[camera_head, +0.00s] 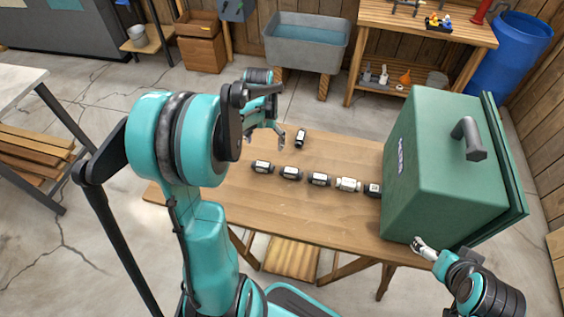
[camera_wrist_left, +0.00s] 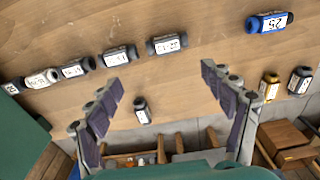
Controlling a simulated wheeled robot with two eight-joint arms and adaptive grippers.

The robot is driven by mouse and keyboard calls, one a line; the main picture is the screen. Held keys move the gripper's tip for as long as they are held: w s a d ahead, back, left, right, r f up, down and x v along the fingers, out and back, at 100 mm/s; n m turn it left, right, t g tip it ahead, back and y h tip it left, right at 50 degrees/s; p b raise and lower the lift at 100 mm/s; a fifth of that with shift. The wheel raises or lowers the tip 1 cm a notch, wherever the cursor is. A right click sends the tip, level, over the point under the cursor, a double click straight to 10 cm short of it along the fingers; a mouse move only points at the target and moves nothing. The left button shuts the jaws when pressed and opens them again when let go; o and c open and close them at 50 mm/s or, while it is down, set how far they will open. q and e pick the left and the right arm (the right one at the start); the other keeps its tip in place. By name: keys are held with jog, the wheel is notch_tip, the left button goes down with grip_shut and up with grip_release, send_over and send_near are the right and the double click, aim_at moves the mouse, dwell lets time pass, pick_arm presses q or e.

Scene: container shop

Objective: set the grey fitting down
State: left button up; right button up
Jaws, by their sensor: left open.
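A dark grey fitting (camera_head: 301,138) with a white label sits on the wooden table (camera_head: 225,190) near its far edge, apart from a row. In the left wrist view, this fitting (camera_wrist_left: 142,110) shows between the spread fingers. My left gripper (camera_head: 272,128) is open and empty, above the table just left of the fitting in the head view; it also shows in the left wrist view (camera_wrist_left: 160,75). The fitting appears clear of both fingers. My right gripper (camera_head: 421,246) is at the lower right by the green box; its jaw state is unclear.
Several labelled fittings (camera_head: 290,173) form a row toward the green box (camera_head: 440,170), one whitish (camera_head: 348,184). The left wrist view also shows blue (camera_wrist_left: 268,22), yellow (camera_wrist_left: 269,86) and black (camera_wrist_left: 299,80) fittings. The table front is clear.

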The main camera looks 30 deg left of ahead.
pick_arm(q)
jog(key=s+d+r+m+t, duration=0.1)
jog(key=s+d+r+t, duration=0.1)
jog(key=d, duration=0.4)
jog(key=s+d+r+m+t, duration=0.1)
jog(key=s+d+r+t, duration=0.1)
jog(key=s+d, duration=0.4)
jog(key=s+d+r+m+t, duration=0.1)
jog(key=s+d+r, duration=0.3)
jog(key=d, duration=0.4)
jog(key=shift+d+r+t, duration=0.25)
jog(key=shift+r+t, duration=0.1)
jog(key=shift+t, duration=0.55)
